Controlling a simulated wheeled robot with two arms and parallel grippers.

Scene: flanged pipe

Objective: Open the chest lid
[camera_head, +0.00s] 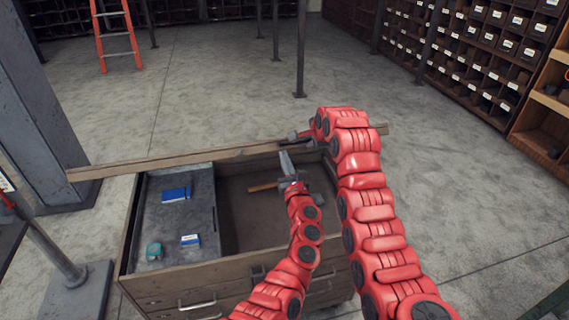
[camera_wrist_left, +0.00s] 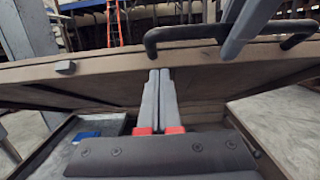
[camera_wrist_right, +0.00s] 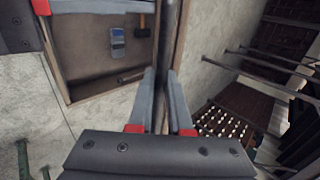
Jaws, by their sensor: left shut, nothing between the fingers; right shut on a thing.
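The chest (camera_head: 205,274) stands in front of me, its wooden lid (camera_head: 110,170) raised and seen nearly edge-on in the head view. The lid also shows from beneath in the left wrist view (camera_wrist_left: 60,85). My right gripper (camera_head: 302,135) is at the lid's edge, shut on the dark lid handle (camera_wrist_left: 195,33); in the right wrist view, its fingers (camera_wrist_right: 163,85) sit either side of a dark bar. My left gripper (camera_head: 285,158) is shut and empty under the lid, its fingers together in the left wrist view (camera_wrist_left: 159,75). Whether they touch the lid is unclear.
Inside the chest, a grey tray (camera_head: 160,215) with blue boxes (camera_head: 176,194) and a teal item (camera_head: 153,251) is at left; a hammer (camera_head: 263,187) lies at right. A grey column (camera_head: 45,120) stands left.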

